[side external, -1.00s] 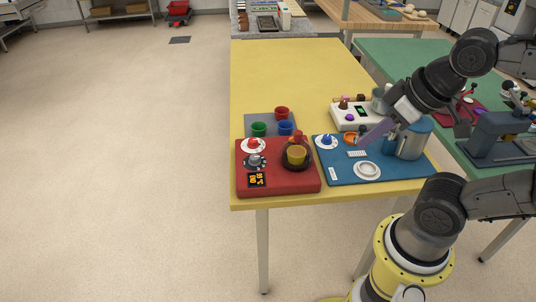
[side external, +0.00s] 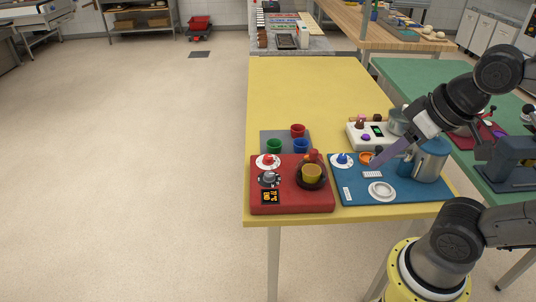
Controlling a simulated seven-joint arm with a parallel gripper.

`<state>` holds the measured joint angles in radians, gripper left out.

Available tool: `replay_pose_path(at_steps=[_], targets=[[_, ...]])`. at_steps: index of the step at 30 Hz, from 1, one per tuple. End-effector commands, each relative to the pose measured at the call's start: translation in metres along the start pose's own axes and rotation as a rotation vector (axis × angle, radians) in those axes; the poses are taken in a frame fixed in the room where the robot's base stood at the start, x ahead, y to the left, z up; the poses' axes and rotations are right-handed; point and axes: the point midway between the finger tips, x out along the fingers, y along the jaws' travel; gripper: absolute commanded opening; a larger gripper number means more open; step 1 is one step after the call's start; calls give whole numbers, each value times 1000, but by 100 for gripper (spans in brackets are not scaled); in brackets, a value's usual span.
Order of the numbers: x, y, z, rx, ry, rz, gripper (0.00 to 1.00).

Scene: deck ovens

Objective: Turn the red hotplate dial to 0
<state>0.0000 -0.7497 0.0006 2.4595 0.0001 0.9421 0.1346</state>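The red hotplate (side external: 292,204) sits at the front left of the yellow table. It has a red dial (side external: 267,160) on a white disc at its back left, a grey dial (side external: 268,179) on a black disc below, and a small lit display (side external: 270,197). A yellow cup (side external: 312,173) stands on its dark round plate. The dial settings are too small to read. My gripper (side external: 376,163) points down and left over the blue board, to the right of the red hotplate and apart from its dials. Its fingers overlap in this view, so the opening is hidden.
A blue board (side external: 410,192) to the right carries a blue dial (side external: 343,160), a white ring (side external: 382,190) and a metal pot (side external: 430,160). Red (side external: 298,130), green (side external: 274,146) and blue (side external: 301,145) cups stand behind the red hotplate. The table's far part is clear.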

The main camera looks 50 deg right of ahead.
Motion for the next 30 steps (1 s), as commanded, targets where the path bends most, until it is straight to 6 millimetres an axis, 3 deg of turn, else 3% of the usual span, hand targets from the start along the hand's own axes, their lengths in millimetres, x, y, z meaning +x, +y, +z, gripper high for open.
replay_pose_path(at_steps=[1,3,4,9,14,17,23,30], targets=[[-10,-2,-14,45,15,-2,58],[-18,-4,-33,112,12,-1,70],[-21,-5,-42,141,7,0,72],[-28,-10,-97,291,-32,15,72],[-15,-14,-154,426,-90,42,72],[2,-15,-187,504,-129,65,72],[55,-13,-244,627,-214,117,72],[144,-4,-282,704,-321,182,72]])
